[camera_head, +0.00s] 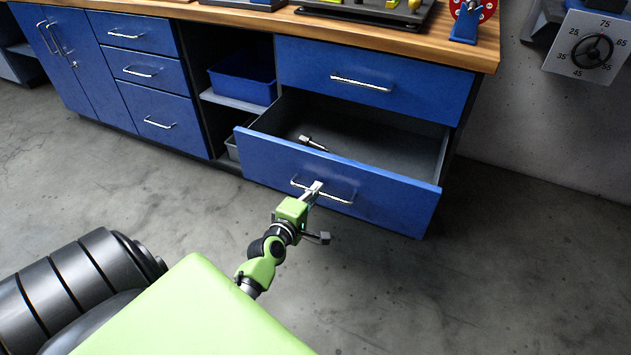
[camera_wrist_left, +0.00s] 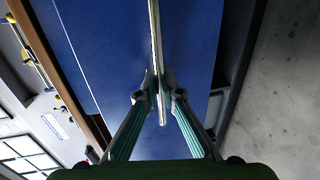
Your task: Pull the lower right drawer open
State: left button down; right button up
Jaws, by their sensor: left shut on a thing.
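The lower right drawer (camera_head: 395,197) has a blue front and stands pulled out from the workbench. Its grey inside shows, and a small metal tool with a dark end (camera_head: 313,143) lies in it. My left gripper (camera_head: 315,187) is shut on the drawer's silver bar handle (camera_head: 340,200), left of the handle's middle. In the left wrist view, the fingers (camera_wrist_left: 160,95) close on the handle bar (camera_wrist_left: 155,40) from both sides, with the blue front behind. My right gripper is not in view.
The upper right drawer (camera_head: 375,82) is shut above the open one. A blue bin (camera_head: 243,78) sits on an open shelf to the left. The wooden worktop (camera_head: 440,45) carries trays and a red-and-blue device (camera_head: 470,15). The concrete floor (camera_head: 500,270) in front is clear.

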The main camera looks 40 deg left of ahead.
pick_arm(q)
jog(key=shift+f, duration=0.1)
jog(key=c, duration=2.2)
grip_release()
jog(key=shift+s, duration=0.1)
jog(key=v, duration=1.2)
